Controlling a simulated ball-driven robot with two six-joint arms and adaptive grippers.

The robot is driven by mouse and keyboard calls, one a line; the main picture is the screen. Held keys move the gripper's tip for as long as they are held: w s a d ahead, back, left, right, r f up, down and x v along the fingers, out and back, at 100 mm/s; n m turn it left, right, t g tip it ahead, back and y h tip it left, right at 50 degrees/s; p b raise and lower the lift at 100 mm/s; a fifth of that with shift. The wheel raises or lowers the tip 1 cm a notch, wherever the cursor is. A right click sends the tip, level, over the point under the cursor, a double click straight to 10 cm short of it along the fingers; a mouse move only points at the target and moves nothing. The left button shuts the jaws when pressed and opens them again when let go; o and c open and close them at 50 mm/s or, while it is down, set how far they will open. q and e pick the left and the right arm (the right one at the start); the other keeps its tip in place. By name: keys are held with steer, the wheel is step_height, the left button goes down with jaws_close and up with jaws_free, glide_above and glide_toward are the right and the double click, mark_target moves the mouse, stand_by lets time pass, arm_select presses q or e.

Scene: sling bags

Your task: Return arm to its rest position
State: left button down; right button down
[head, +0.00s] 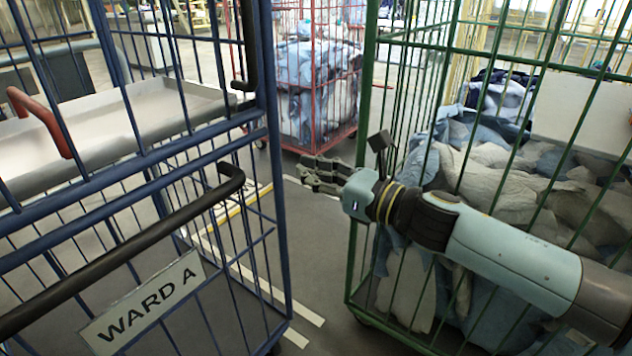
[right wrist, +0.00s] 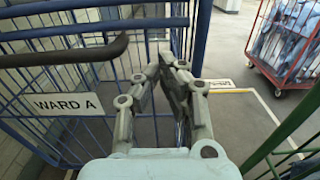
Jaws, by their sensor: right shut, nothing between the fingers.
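My right arm (head: 510,258) comes in from the right in front of the green cage trolley. My right gripper (head: 312,174) points left, into the gap between the green and blue cages. In the right wrist view the gripper (right wrist: 168,68) has its fingers close together at the tips with nothing held. The blue cage with its WARD A sign (right wrist: 66,104) is ahead of it, apart from the fingers as far as I can tell. My left gripper is not in view.
The blue cage (head: 275,150) stands at left with a black handle and grey shelf. The green cage (head: 365,150) at right holds grey and blue bags (head: 500,175). A red cage (head: 313,75) with bags stands behind. Floor between them is clear, with pale tape lines.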

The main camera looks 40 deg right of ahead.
steer(key=s+d+f+m+g+h, duration=0.25)
steer(key=s+f+m, duration=0.35)
steer(key=f, duration=0.6)
steer(key=s+d+f+m+g+h, duration=0.1)
steer(key=s+f+m+g+h, duration=0.15)
steer(key=s+f+m, duration=0.6)
steer(key=s+d+f+m+g+h, duration=0.1)
steer(key=s+f+m+g, duration=0.25)
steer(key=f, duration=1.05)
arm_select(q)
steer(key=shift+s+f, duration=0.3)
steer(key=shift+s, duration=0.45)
arm_select(e)
steer(key=s+a+f+m+g, duration=0.1)
steer(key=s+f+m+g, duration=0.1)
steer(key=s+f+m, duration=0.2)
steer(key=s+a+f+m+g, duration=0.1)
steer(key=s+f+m+g, duration=0.2)
steer(key=s+m, duration=0.7)
steer(key=s+a+f+m+g, duration=0.1)
steer(key=s+f+m+g, duration=0.2)
steer(key=s+f+m, duration=0.4)
steer(key=s, duration=0.9)
steer(key=shift+a+f, duration=0.15)
steer(key=shift+f, duration=0.1)
steer(key=shift+w, duration=0.1)
